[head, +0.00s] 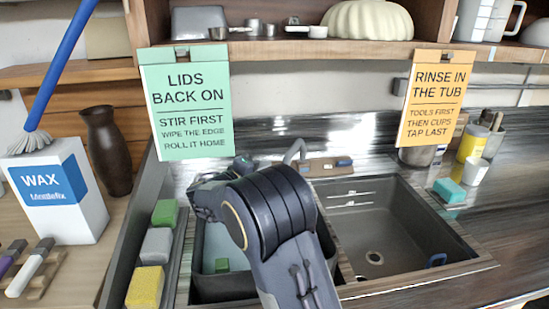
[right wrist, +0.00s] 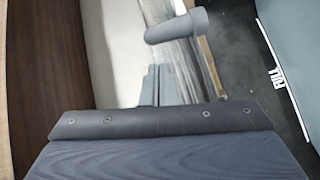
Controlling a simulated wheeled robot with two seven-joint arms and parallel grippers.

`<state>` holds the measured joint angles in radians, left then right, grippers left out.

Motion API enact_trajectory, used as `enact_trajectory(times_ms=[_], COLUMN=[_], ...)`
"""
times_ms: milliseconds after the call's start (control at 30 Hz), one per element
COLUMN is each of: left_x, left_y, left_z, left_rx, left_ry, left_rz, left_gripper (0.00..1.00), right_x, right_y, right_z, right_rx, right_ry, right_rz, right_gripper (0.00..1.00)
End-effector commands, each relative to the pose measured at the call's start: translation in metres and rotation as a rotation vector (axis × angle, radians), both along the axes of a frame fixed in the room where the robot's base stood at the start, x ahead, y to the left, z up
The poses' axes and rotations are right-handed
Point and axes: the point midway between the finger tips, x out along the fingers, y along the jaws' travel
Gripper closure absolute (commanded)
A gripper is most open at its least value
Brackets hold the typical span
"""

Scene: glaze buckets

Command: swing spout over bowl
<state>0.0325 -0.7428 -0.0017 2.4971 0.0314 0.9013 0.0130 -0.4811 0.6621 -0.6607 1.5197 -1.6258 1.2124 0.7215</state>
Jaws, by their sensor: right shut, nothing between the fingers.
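The grey curved spout (head: 295,151) shows in the head view at the back of the sink, partly hidden behind my right arm. In the right wrist view a grey rounded pipe, apparently the spout (right wrist: 178,27), lies just beyond my right fingertips (right wrist: 164,72). The fingers are shut and empty; I cannot tell whether they touch the pipe. In the head view my right arm crosses over the left sink bowl and largely hides the gripper. My left gripper is not in view.
A dark tub (head: 222,290) sits in the left bowl, largely behind my arm. Sponges (head: 147,287) line its left side. A green sign (head: 187,105) and an orange sign (head: 432,95) hang from the shelf. Cups and a yellow container (head: 472,143) stand at the right.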

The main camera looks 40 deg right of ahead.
Motion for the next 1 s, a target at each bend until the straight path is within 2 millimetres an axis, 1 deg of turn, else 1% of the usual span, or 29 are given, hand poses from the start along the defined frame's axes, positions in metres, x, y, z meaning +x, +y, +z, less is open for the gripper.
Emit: enact_trajectory(times_ms=[33, 67, 167, 267, 500, 600, 700, 833, 1000], left_x=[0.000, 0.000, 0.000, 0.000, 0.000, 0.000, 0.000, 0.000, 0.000], left_y=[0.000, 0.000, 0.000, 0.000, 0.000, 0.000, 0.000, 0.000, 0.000], left_z=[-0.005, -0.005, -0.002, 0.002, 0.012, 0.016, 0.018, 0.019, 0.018], left_rx=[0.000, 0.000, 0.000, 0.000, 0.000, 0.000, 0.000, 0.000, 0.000], left_ry=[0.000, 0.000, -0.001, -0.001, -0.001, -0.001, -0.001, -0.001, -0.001], left_rz=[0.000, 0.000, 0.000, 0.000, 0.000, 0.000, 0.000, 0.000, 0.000], left_gripper=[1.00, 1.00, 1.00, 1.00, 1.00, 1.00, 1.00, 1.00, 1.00], right_x=[0.006, 0.007, 0.011, 0.014, 0.027, 0.031, 0.035, 0.037, 0.037], right_y=[0.005, 0.006, 0.001, -0.013, -0.056, -0.071, -0.081, -0.087, -0.089], right_z=[0.000, 0.001, 0.004, 0.005, 0.003, 0.001, 0.000, -0.001, -0.001], right_rx=[-0.029, -0.040, -0.055, -0.052, -0.051, -0.050, -0.049, -0.050, -0.049], right_ry=[-0.005, -0.007, -0.008, -0.007, -0.007, -0.008, -0.007, -0.008, -0.007], right_rz=[0.015, 0.018, 0.020, 0.018, 0.018, 0.018, 0.018, 0.020, 0.021], right_gripper=[1.00, 1.00, 1.00, 1.00, 1.00, 1.00, 1.00, 1.00, 1.00])
